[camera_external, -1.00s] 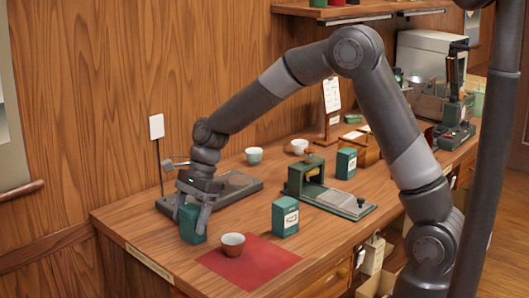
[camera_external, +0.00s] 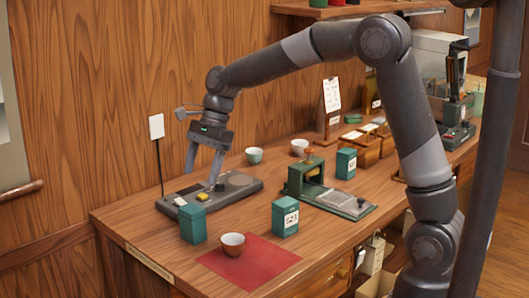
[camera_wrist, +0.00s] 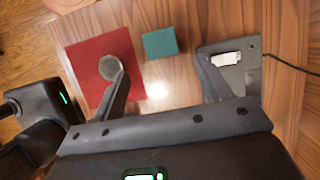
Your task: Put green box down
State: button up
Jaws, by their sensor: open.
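A green box (camera_external: 193,223) stands upright on the wooden table near its left front edge, beside the red mat (camera_external: 265,262). In the wrist view the green box (camera_wrist: 160,42) shows from above, between my two fingers and beyond their tips. My gripper (camera_external: 203,180) is open and empty, raised above and behind the box, over the dark scale-like device. It also shows in the wrist view (camera_wrist: 162,75) with its fingers spread wide.
A dark flat device (camera_external: 235,190) lies behind the box. A green press (camera_external: 306,176) and pale cups (camera_external: 254,155) stand farther back.

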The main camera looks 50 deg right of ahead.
jog(key=s+d+r+n+t+h, duration=0.1)
jog(key=s+d+r+n+t, duration=0.1)
jog(key=s+d+r+n, duration=0.45)
jog(key=s+d+r+n+t+h, duration=0.1)
jog(key=s+d+n, duration=0.25)
jog(key=s, duration=0.55)
jog(key=s+d+n+t+h, duration=0.1)
jog(key=s+d+n, duration=0.3)
jog(key=s, duration=0.2)
jog(key=s+d+f+n+t+h, duration=0.1)
jog(key=s+d+n, duration=0.3)
jog(key=s, duration=0.3)
jog(key=shift+s+f+t, duration=0.25)
jog(key=shift+f+t, duration=0.05)
jog(key=shift+o, duration=0.4)
jog(key=shift+w, duration=0.1)
